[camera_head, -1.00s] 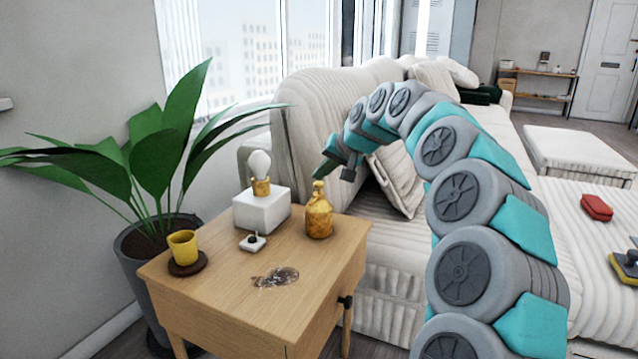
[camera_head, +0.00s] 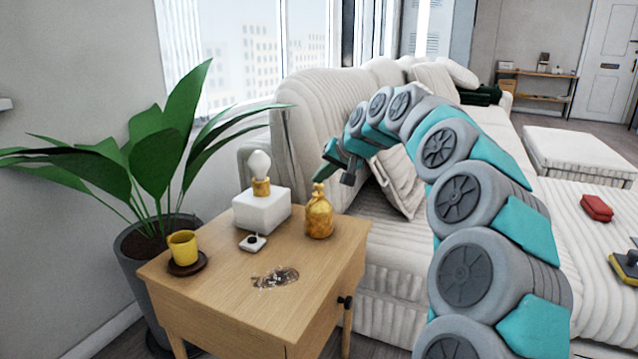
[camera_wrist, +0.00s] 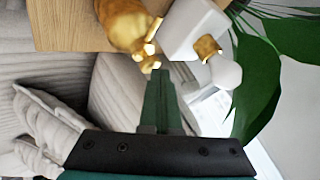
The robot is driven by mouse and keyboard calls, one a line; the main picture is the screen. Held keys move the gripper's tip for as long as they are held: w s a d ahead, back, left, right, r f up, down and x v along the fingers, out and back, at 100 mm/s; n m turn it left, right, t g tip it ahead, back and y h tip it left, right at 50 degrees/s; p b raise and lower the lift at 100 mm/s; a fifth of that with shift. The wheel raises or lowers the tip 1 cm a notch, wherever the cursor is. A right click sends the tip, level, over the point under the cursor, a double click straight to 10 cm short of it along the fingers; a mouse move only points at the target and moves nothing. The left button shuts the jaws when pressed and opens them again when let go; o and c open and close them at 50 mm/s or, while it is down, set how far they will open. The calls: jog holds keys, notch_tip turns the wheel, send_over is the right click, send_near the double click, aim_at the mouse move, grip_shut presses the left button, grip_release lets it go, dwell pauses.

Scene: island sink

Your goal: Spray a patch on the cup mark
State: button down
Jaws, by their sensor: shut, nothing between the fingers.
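The cup mark (camera_head: 275,278) is a dark, patchy stain on the front part of the wooden side table's top. A golden bottle (camera_head: 319,216) with a narrow neck, likely the sprayer, stands upright on the table behind and right of the mark. In the wrist view the bottle (camera_wrist: 124,22) is at the top, its neck just beyond my fingertips. My gripper (camera_head: 325,154) is above and behind the bottle, apart from it in the head view. In the wrist view my gripper (camera_wrist: 157,75) has its green fingers together and empty.
A yellow cup (camera_head: 182,246) sits on a dark coaster at the table's left. A white box lamp (camera_head: 262,211) with a bulb stands left of the bottle, near a small white switch (camera_head: 253,243). A plant (camera_head: 165,145) and sofa (camera_head: 310,110) flank the table.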

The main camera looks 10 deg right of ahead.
aim_at(321, 187)
jog(key=shift+r, duration=0.4)
jog(key=shift+r+p, duration=2)
jog(key=shift+r, duration=1.1)
jog(key=shift+f, duration=0.1)
jog(key=s+a+f+n+g+h, duration=0.15)
jog(key=s+a+f, duration=0.25)
jog(key=s, duration=0.8)
jog(key=s+a+f+n+g, duration=0.2)
jog(key=s+a+f+g, duration=0.15)
jog(key=s, duration=0.85)
jog(key=s+d+f+g+h, duration=0.1)
jog(key=s+f, duration=0.4)
jog(key=s, duration=0.5)
jog(key=s+d+f+g+h, duration=0.1)
jog(key=s+d+f+g, duration=0.1)
jog(key=s+f, duration=0.3)
jog(key=s+d+f+g+h, duration=0.1)
jog(key=s+d+f, duration=0.3)
jog(key=s, duration=1)
jog(key=shift+s+f+g, duration=0.3)
jog(key=shift+f+g, duration=0.1)
jog(key=shift+f, duration=0.2)
